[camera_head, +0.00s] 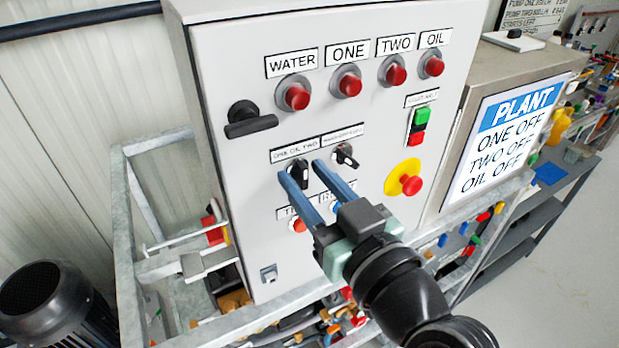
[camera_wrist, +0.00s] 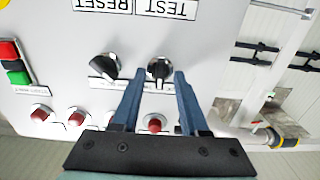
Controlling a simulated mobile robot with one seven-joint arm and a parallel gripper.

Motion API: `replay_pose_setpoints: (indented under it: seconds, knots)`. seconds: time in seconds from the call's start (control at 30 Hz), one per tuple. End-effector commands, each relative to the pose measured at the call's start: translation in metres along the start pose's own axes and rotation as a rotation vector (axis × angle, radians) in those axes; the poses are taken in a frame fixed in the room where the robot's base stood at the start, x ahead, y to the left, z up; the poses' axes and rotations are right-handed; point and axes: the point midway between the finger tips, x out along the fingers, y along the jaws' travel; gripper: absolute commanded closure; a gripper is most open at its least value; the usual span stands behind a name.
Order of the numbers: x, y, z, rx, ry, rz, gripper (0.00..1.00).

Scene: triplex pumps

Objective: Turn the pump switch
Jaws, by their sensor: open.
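The black rotary switch (camera_head: 299,174) under the label "ONE OIL TWO" is on the front of the grey control panel (camera_head: 235,75). My gripper (camera_head: 300,171) is open, with one blue finger on each side of that switch's knob. In the wrist view the knob (camera_wrist: 159,69) shows between the two fingertips (camera_wrist: 159,73), with a gap visible on both sides. Its pointer stands roughly upright. Whether the fingertips touch the panel face, I cannot tell. A second black rotary switch (camera_head: 345,156) is just right of the fingers; its label is too small to read.
Red lamps (camera_head: 348,84) line the panel's top. A red emergency button (camera_head: 409,185) on a yellow plate and a green and red push button (camera_head: 418,126) are at the right. A black door handle (camera_head: 249,120) sticks out at left. A galvanised frame (camera_head: 128,240) surrounds the panel.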

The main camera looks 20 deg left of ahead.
Motion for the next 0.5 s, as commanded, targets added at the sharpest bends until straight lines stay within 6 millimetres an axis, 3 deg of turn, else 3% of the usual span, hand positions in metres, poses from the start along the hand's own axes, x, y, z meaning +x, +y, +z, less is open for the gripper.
replay_pose_setpoints:
  seconds: [0.23,0.5]
  knots:
    - [-0.013,0.002,0.003,0.0,0.001,0.004,0.56]
    - [-0.07,0.002,0.004,-0.003,0.001,0.008,0.56]
